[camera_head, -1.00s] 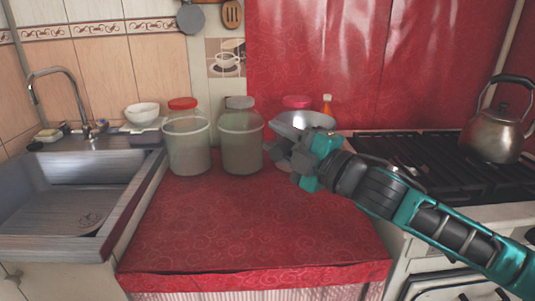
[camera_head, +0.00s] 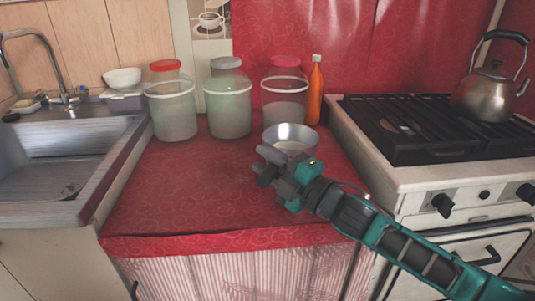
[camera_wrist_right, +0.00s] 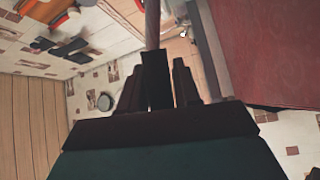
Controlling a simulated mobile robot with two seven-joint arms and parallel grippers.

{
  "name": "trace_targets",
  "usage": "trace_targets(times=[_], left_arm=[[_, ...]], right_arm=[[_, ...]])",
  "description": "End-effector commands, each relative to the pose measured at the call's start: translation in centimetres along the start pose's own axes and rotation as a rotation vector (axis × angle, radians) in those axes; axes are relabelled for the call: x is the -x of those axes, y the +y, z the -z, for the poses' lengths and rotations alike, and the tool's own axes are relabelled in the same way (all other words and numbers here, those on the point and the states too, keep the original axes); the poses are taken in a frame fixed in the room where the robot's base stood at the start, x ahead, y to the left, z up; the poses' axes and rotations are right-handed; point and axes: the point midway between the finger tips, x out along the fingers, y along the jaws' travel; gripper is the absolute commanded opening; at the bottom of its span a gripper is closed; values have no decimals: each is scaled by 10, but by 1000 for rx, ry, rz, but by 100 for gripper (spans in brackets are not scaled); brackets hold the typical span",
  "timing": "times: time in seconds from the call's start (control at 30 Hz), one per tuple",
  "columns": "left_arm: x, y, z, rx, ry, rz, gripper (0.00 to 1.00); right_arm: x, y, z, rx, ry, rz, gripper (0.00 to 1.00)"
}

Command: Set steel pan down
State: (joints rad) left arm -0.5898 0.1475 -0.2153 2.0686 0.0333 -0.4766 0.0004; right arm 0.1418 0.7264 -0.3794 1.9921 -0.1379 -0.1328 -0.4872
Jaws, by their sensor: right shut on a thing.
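The steel pan (camera_head: 291,133) is a shallow silvery bowl shape in the head view. It is over the right part of the red counter (camera_head: 200,190), in front of the right jar, and looks roughly level. My right gripper (camera_head: 268,166) is at the pan's near side and shut on it; the jaws hide the gripped part. I cannot tell whether the pan's base touches the cloth. In the right wrist view, the dark fingers (camera_wrist_right: 160,85) are close together, with a narrow bar (camera_wrist_right: 152,24) beyond them. My left gripper is not in view.
Jars with a red lid (camera_head: 171,105), grey lid (camera_head: 228,100) and pink lid (camera_head: 285,92) stand behind, beside an orange bottle (camera_head: 315,92). The stove (camera_head: 430,180) with a kettle (camera_head: 490,93) is right, the sink (camera_head: 65,165) left. The counter's front middle is clear.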

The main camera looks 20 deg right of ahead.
Motion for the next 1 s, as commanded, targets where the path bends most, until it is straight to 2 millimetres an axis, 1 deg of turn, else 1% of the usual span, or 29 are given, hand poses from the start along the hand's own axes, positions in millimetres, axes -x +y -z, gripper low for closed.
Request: trace_targets(times=[0.03, 0.13, 0.5, 0.53, 0.77, 1.0], left_arm=[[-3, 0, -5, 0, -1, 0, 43], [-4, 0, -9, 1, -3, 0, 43], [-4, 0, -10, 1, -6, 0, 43], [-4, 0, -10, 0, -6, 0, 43], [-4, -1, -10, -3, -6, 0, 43], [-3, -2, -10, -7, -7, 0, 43]], right_arm=[[1, -6, -2, 10, 3, -9, 0], [2, -15, -3, 11, 4, -10, 0], [2, -18, -4, 13, 5, -10, 0], [3, -22, -5, 1, -1, 1, 35], [3, -22, -5, 0, -1, 1, 57], [2, -21, -5, 0, -1, 0, 57]])
